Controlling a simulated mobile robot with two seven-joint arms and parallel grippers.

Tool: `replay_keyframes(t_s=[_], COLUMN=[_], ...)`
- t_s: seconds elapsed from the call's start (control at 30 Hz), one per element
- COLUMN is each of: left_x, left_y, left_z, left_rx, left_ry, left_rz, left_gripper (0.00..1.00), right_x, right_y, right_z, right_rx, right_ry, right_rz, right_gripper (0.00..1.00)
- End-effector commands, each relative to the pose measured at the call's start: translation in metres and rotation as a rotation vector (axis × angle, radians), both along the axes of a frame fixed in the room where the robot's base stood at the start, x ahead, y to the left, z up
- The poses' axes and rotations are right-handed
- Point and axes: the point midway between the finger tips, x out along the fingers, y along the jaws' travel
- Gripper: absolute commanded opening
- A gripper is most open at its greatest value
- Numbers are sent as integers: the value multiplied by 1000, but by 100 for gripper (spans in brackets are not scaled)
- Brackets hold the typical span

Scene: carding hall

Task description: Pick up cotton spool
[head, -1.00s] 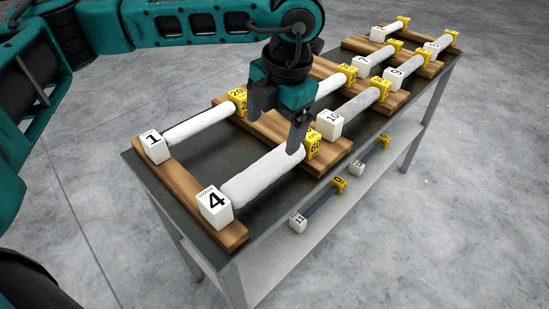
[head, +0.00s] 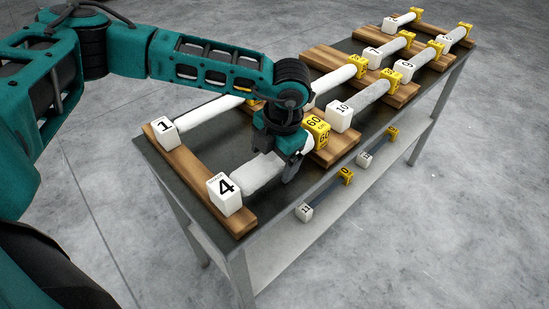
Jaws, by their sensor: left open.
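Several white cotton spools lie across wooden rails on a dark-topped table. The nearest cotton spool (head: 262,173) has a white end block marked 4 (head: 225,194) and a yellow end block marked 60 (head: 315,131). My left gripper (head: 276,172) is open, pointing down over this spool near its middle. One finger shows on the spool's right side; the other finger is hidden, so I cannot tell if they touch it. A second cotton spool (head: 208,112), with a block marked 1 (head: 162,131), lies behind it, partly covered by my arm. My right gripper is not in view.
More spools on wooden rails (head: 338,150) fill the far part of the table (head: 208,157), including one marked 10 (head: 370,95). A lower shelf (head: 280,240) holds two thin dark bars with end blocks. Grey floor is clear on the right.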

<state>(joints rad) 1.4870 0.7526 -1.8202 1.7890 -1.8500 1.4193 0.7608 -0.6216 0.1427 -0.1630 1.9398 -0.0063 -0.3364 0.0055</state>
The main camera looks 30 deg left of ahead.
Motion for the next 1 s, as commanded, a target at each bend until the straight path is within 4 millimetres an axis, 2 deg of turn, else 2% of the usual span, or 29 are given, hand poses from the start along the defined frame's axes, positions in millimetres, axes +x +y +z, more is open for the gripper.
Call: replay_keyframes(t_s=[0.17, 0.83, 1.0], left_x=[0, 0, 0], left_y=[0, 0, 0], left_z=[0, 0, 1], left_rx=[0, 0, 0], left_ry=[0, 1, 0], left_rz=[0, 0, 0], left_gripper=[90, 26, 24], right_x=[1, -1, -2], right_y=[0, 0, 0], right_z=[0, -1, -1], right_rx=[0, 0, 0], right_ry=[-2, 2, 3], right_rz=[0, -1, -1], right_gripper=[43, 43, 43])
